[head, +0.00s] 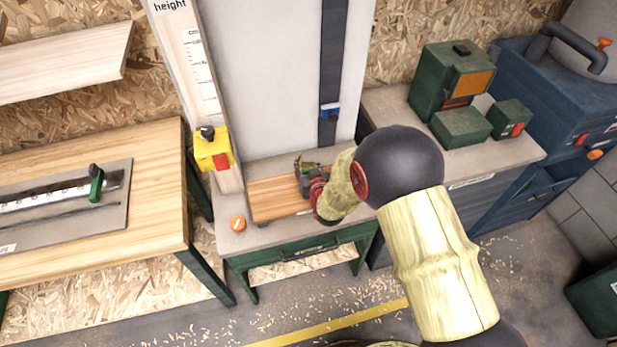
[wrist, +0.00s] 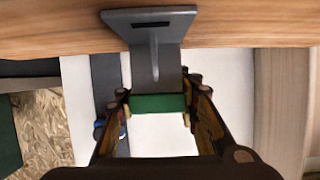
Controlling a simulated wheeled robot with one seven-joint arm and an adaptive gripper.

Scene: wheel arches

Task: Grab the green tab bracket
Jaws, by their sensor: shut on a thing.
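The green tab bracket shows in the wrist view as a grey metal plate and stem (wrist: 150,28) with a green tab (wrist: 158,104) at its near end. Its plate lies against a wooden board (wrist: 55,35). My gripper (wrist: 158,112) has its fingers on both sides of the green tab and is shut on it. In the head view my gripper (head: 308,178) is over the wooden board (head: 272,200) on the grey bench, and it largely hides the bracket.
A yellow block (head: 212,150) with a red patch sits on the upright height scale left of the board. An orange disc (head: 238,223) lies near the bench's front edge. Green boxes (head: 461,127) stand right. A wooden table (head: 150,215) with a ruler and green clamp stands left.

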